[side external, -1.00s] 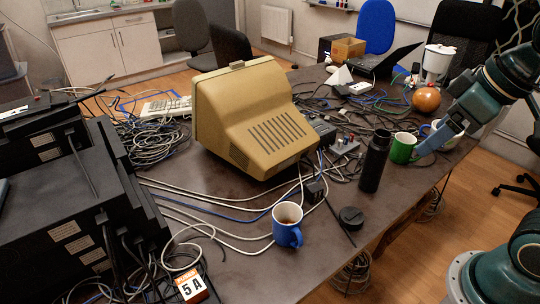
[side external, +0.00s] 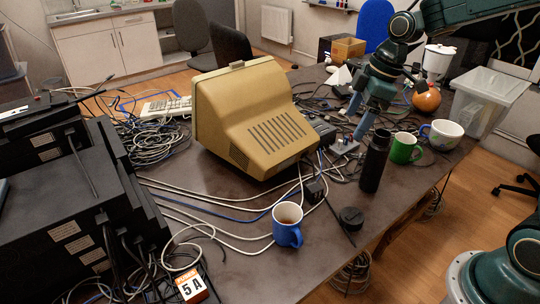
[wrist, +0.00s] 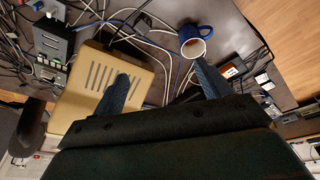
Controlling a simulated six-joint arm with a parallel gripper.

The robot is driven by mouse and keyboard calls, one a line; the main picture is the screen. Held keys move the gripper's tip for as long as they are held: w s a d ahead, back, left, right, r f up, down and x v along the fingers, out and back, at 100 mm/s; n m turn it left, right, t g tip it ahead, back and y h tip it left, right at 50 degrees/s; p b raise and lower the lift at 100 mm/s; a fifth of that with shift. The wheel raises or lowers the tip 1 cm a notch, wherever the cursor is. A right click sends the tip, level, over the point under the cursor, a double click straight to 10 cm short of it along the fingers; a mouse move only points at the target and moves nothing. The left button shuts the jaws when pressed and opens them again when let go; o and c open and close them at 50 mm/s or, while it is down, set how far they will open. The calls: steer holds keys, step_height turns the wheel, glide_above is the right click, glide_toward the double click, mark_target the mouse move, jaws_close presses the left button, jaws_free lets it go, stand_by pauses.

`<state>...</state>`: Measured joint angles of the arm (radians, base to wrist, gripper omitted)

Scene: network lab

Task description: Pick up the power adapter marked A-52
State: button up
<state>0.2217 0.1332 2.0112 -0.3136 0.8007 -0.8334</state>
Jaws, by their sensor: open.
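No marking A-52 can be read, so I cannot tell which item is that adapter. A small black block (side external: 314,191) with cables lies in front of the beige monitor (side external: 255,120). Grey and black boxes (side external: 345,146) sit among cables right of the monitor; similar grey boxes (wrist: 50,40) show at upper left in the wrist view. An orange and white label reading 5 A (side external: 193,288) is on a small item at lower left. My gripper (side external: 354,125) is open and empty, above the cables right of the monitor. Its two spread fingers (wrist: 160,68) show in the wrist view.
A black bottle (side external: 374,162), green mug (side external: 404,148) and white cup (side external: 446,134) stand right of the boxes. A blue mug (side external: 287,225) and black lid (side external: 351,217) are nearer. Black equipment (side external: 55,210) fills the left. Tabletop around the blue mug is fairly clear.

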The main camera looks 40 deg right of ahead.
steer(key=w+d+f+n+g+y, duration=0.1)
steer(key=w+d+f+n, duration=0.2)
steer(key=w+f, duration=0.4)
steer(key=n+y, duration=0.2)
steer(key=n, duration=0.1)
glide_toward(316, 184)
steer(key=shift+g+h, duration=0.3)
steer(key=shift+w+x, duration=0.15)
steer(key=shift+x, duration=0.9)
steer(key=shift+w+x, duration=0.15)
steer(key=shift+x, duration=0.85)
steer(key=shift+w+x, duration=0.2)
steer(key=shift+x, duration=0.85)
steer(key=shift+a, duration=0.25)
steer(key=shift+x, duration=2.45)
steer(key=shift+s, duration=0.25)
steer(key=c, duration=1.2)
steer(key=shift+o, duration=0.2)
